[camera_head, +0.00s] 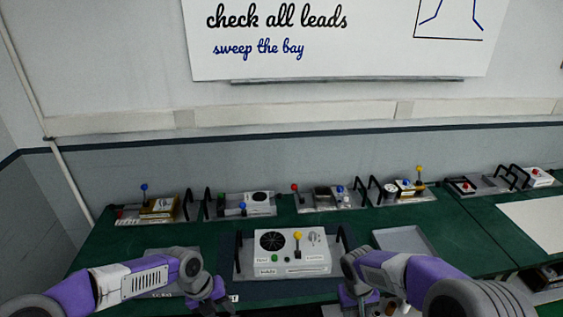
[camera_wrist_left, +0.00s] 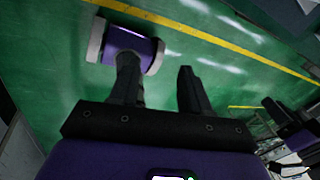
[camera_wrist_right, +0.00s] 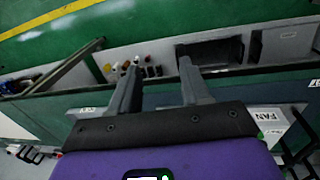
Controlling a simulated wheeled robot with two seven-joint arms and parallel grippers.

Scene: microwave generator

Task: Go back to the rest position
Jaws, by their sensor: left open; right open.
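My left gripper (camera_head: 213,299) is at the lower left of the head view, in front of the bench and left of the white generator box. In the left wrist view its two fingers (camera_wrist_left: 160,88) are apart with nothing between them, over green floor. My right gripper (camera_head: 362,300) is at the lower right of the head view, right of the box. In the right wrist view its fingers (camera_wrist_right: 158,88) are apart and empty. The generator box (camera_head: 290,254) has a fan grille, a yellow-topped lever and a green button. It sits in a dark tray between my grippers, apart from both.
The green bench (camera_head: 205,238) carries a back row of trays with levers and modules, such as a tray with a blue-topped lever (camera_head: 146,208). An empty grey tray (camera_head: 404,240) lies right of the box. A wall with a whiteboard (camera_head: 340,40) stands behind.

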